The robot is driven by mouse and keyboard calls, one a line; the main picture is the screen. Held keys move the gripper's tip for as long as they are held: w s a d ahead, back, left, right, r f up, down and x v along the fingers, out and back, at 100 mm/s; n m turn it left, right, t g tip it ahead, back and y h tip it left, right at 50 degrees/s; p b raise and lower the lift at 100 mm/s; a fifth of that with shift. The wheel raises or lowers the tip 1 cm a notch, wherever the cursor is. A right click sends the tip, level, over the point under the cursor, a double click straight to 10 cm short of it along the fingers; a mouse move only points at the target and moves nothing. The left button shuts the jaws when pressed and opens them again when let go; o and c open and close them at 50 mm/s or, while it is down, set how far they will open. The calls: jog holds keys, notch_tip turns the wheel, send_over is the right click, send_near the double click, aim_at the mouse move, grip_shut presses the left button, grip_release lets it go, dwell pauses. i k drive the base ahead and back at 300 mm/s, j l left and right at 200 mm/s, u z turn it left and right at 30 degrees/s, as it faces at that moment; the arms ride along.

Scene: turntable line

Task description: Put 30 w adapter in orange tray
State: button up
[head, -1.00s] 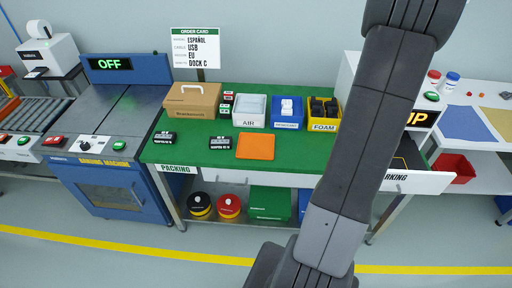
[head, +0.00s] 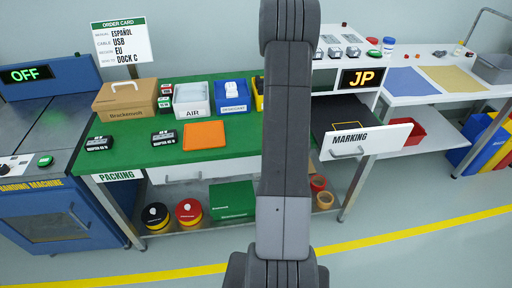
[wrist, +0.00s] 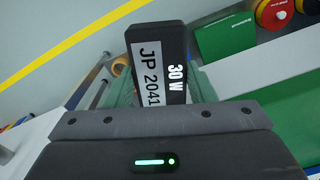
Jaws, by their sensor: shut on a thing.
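My gripper (wrist: 160,108) is shut on the 30 W adapter (wrist: 174,60), a black block with a white label reading JP 2041 and "30 W" in white letters. In the wrist view it sticks out beyond the gripper, its lower end hidden by it. In the head view my arm crosses the middle; the gripper's fingertips and the adapter are not visible there. The orange tray (head: 204,135) lies flat and empty on the green packing table (head: 140,157), near its front edge, left of my arm.
Two black adapters (head: 99,143) (head: 164,137) lie left of the orange tray. A cardboard box (head: 125,98), the white AIR bin (head: 191,100) and a blue bin (head: 231,97) stand behind it. The MARKING drawer (head: 362,138) is open at right, under a JP display (head: 362,77).

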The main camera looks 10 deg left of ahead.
aim_at(204, 135)
jog(key=k+j+u, duration=0.1)
jog(key=u, duration=0.85)
jog(key=k+j, duration=0.05)
